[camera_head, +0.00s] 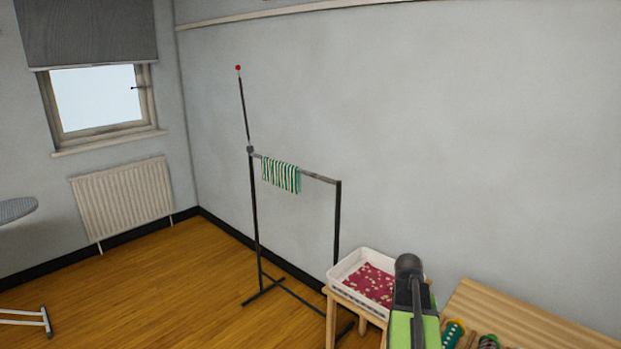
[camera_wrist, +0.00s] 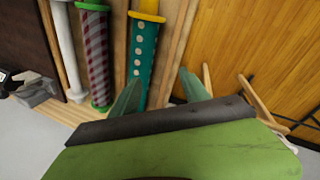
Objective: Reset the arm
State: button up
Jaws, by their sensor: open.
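My arm with its green and black links reaches in at the bottom of the head view; its gripper end is not clearly visible there. In the wrist view my gripper (camera_wrist: 158,92) shows two greenish fingertips spread apart, with nothing between them. Beyond the fingers lie a teal roll with white dots and yellow ends (camera_wrist: 143,55) and a red-and-grey striped roll with green ends (camera_wrist: 97,55). I cannot tell from this view how far the fingertips are from the rolls.
A white tray (camera_head: 342,273) with red patterned cloth (camera_head: 370,284) stands on a small wooden stool beside my arm. A wooden table (camera_head: 520,315) is at right. A dark rack (camera_head: 338,215) holds a striped cloth (camera_head: 281,175).

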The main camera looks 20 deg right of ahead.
jog(key=w+a+n+t, duration=0.1)
jog(key=w+a+n, duration=0.1)
jog(key=w+a, duration=0.35)
jog(key=w+a+n, duration=0.1)
jog(key=w+a, duration=0.2)
jog(key=a, duration=0.5)
jog(key=w+a+n+y, duration=0.1)
jog(key=a+n, duration=0.1)
jog(key=a, duration=1.2)
jog(key=w+a+n+t+y, duration=0.1)
jog(key=a+n, duration=0.2)
jog(key=a, duration=1.2)
jog(key=shift+w+f, duration=0.3)
jog(key=shift+f, duration=0.15)
